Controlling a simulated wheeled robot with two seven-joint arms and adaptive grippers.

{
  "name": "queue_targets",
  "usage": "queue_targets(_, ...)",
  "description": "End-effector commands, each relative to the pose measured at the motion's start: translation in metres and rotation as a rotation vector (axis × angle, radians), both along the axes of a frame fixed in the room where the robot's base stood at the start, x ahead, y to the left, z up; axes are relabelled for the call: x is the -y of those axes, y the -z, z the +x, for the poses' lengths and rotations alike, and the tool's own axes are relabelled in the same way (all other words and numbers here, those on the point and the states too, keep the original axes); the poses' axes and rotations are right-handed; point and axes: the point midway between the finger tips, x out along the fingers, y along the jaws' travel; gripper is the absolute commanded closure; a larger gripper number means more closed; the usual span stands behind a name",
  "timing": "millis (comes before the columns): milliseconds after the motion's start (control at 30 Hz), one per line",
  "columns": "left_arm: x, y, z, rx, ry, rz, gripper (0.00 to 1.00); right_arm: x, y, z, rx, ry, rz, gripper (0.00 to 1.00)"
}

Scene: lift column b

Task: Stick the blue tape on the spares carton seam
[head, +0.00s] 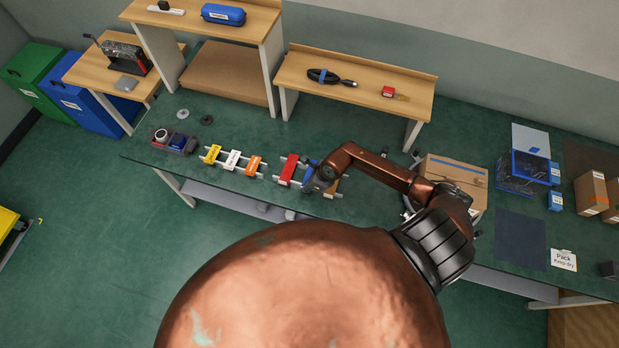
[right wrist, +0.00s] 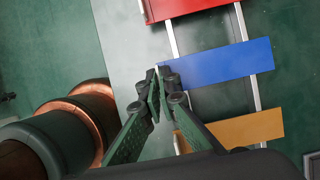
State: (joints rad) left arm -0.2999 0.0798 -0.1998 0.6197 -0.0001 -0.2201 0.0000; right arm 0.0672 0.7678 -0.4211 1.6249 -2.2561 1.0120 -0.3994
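The blue tape (right wrist: 225,63) is a flat strip lying across two pale rails, between a red strip (right wrist: 185,7) and an orange strip (right wrist: 240,128). It also shows in the head view (head: 309,171), partly covered by my right gripper (head: 318,183). In the right wrist view, the fingertips of my right gripper (right wrist: 156,90) are closed together at the left end of the blue tape and appear to pinch it. The spares carton (head: 456,172) is a brown box on the bench at the right, partly hidden by my right arm. My left gripper is not in view.
Another rack holds yellow, white (head: 232,160) and orange strips to the left. A blue wire basket (head: 523,172), brown boxes (head: 590,192) and a dark mat (head: 520,238) lie right of the carton. A raised shelf (head: 350,80) stands behind.

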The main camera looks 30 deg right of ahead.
Motion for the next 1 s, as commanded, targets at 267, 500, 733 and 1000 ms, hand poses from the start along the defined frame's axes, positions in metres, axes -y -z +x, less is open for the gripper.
queue_targets(267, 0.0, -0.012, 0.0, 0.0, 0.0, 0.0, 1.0, 0.0, -0.015, 0.0, 0.0, -0.001, 0.0, 1.0)
queue_targets(500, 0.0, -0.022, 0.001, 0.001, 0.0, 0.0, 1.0, 0.0, -0.029, 0.0, 0.0, -0.001, 0.0, 1.0)
queue_targets(733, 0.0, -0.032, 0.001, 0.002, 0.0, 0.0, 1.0, 0.0, -0.042, 0.0, 0.0, 0.0, 0.0, 1.0)
queue_targets(1000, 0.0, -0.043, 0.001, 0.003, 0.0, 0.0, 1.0, 0.0, -0.057, 0.0, 0.0, -0.001, 0.0, 1.0)
